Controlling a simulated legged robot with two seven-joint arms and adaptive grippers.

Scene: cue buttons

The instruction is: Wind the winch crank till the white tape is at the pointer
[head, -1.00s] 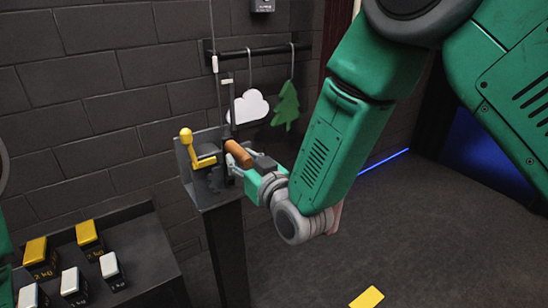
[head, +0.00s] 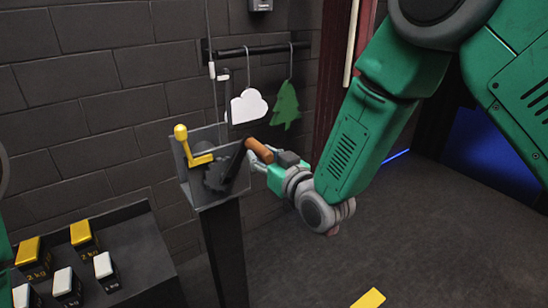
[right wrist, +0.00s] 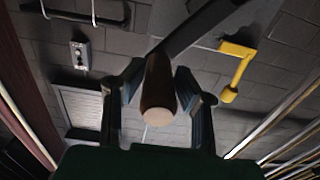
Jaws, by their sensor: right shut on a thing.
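The winch (head: 213,178) stands on a dark post by the brick wall. Its dark crank arm (head: 236,158) slants up and right to a brown wooden handle (head: 258,149). My right gripper (head: 262,155) is shut on this handle; in the right wrist view the handle (right wrist: 157,85) lies between both fingers. A thin cord rises from the winch. A small white mark (head: 211,70), perhaps the tape, is on the cord. A white piece (head: 222,77) sits just right of and slightly below it; I cannot tell if it is the pointer. My left gripper is not in view.
A yellow lever (head: 190,150) stands on the winch's left side. A white cloud (head: 249,106) and a green tree (head: 286,105) hang from a wall bar behind. Yellow and white weights (head: 66,284) stand on a dark table at lower left. The floor at right is mostly clear.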

